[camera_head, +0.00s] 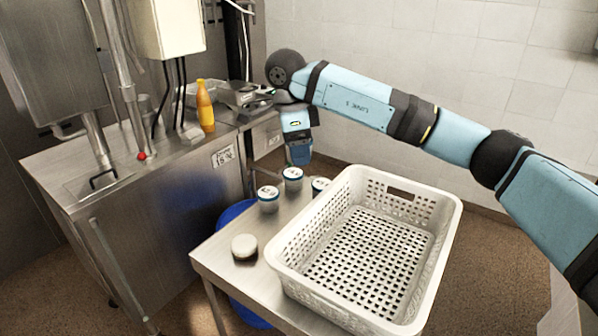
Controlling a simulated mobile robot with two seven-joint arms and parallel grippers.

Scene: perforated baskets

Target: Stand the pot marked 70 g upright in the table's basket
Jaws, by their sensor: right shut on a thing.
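The white perforated basket (440,215) stands on the steel table and is empty. Pots with pale lids stand on the table left of it: one near the back (293,179), one left of that (268,200) and one partly hidden by the basket's rim (319,185). Another pale, round-topped pot (244,247) is near the table's left edge. Their marks are too small to read. My right gripper (299,160) points down behind the back pots, above the table's far end. It is shut on a small dark bluish thing, apparently a pot, mostly hidden. My left gripper is not in view.
A steel counter (130,185) on the left carries an orange bottle (205,106) and metal trays (240,97). A blue bin (236,214) stands under the table. The table strip (215,257) left of the basket is narrow. My right arm spans above the basket's far side.

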